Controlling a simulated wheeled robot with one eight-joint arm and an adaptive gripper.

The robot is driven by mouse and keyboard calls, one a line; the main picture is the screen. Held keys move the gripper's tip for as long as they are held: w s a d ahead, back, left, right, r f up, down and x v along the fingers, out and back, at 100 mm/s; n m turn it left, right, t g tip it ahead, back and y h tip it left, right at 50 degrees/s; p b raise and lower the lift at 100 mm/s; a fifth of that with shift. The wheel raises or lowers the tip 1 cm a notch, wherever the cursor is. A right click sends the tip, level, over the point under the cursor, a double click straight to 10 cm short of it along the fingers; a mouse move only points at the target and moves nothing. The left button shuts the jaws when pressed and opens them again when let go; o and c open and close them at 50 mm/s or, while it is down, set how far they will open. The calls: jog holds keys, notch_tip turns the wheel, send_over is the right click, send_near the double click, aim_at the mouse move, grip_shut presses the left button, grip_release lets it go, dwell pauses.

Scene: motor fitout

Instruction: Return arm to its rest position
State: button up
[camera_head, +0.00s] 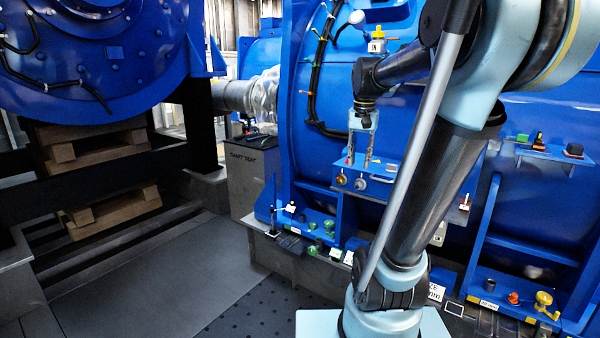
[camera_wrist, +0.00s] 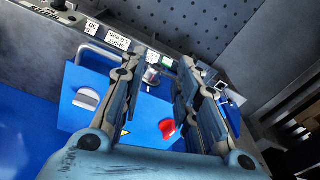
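My gripper (camera_head: 360,162) hangs pointing down at the end of my bent arm, in front of the big blue motor housing (camera_head: 330,90). In the wrist view its two fingers (camera_wrist: 160,68) stand apart, with nothing held between them. A small silver round fitting (camera_wrist: 152,73) shows in the gap between the fingers, apparently beyond them. Below the gripper in the head view is a blue panel (camera_head: 385,183) with a handle and knobs. In the wrist view the panel (camera_wrist: 80,120) carries a grey knob (camera_wrist: 86,98) and a red knob (camera_wrist: 167,128).
A blue ledge (camera_head: 345,238) with several small green and white parts runs along the housing's base. Small shelves with parts (camera_head: 545,150) stand at the right. A grey box labelled "SHAFT SEAT" (camera_head: 248,178) stands left of the housing. The floor (camera_head: 170,275) at the left front is clear.

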jog(key=s+f+n+t, duration=0.1)
jog(key=s+f+n, duration=0.3)
jog(key=s+f, duration=1.4)
notch_tip(320, 180, down, 3)
jog(key=shift+s+r, duration=0.2)
jog(key=shift+s, duration=0.15)
jog(key=shift+w+f, duration=0.2)
jog(key=shift+w, duration=0.25)
jog(key=shift+d, duration=0.1)
